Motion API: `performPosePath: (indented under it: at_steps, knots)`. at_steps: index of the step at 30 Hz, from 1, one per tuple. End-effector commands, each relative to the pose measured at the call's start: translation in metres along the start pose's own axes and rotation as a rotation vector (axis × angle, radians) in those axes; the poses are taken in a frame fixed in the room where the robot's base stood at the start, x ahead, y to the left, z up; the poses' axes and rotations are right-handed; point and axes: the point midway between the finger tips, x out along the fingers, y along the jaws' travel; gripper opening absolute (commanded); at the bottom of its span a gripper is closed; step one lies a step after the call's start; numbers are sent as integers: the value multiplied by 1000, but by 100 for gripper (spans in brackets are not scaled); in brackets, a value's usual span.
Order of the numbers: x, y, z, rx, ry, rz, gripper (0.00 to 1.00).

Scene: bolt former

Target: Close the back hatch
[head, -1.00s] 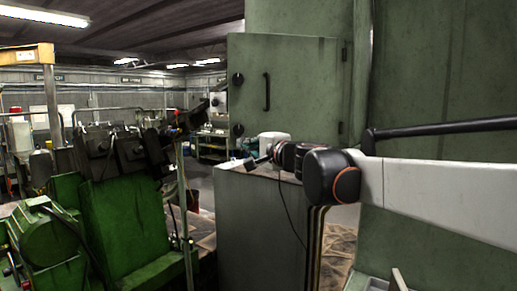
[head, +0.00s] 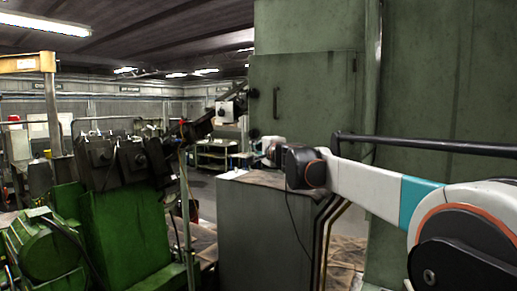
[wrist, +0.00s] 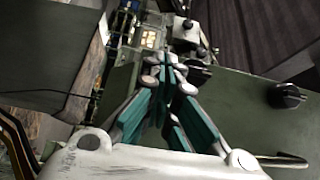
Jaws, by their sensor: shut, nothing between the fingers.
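The back hatch (head: 310,90) is a green metal door on the tall green machine, with a black bar handle (head: 276,103) and dark round knobs (head: 254,93) near its left edge. It appears to stand open, swung out from its hinges on the right. In the wrist view the hatch face (wrist: 235,125) fills the right side, with a knob (wrist: 287,95) and the handle (wrist: 280,161). My gripper (wrist: 167,68), with teal finger links, is shut and empty beside the hatch face. Contact cannot be told. In the head view my arm hides the gripper.
A grey cabinet (head: 258,230) stands below my arm, in front of the hatch. Green machinery (head: 125,225) with dark upper parts fills the left. A black rail (head: 430,146) crosses at right. Some open floor shows behind the cabinet.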

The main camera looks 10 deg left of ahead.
Motion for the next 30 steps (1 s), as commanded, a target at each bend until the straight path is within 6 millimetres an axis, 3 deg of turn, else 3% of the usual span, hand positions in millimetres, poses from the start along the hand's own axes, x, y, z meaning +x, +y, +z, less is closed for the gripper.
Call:
performPosePath:
  at_steps: [6, 12, 30]
  knots:
    - [27, -1, -21, 0, 0, 0, 0]
    - [39, 0, -32, 0, 0, 0, 0]
    - [43, 0, -35, 0, 0, 0, 0]
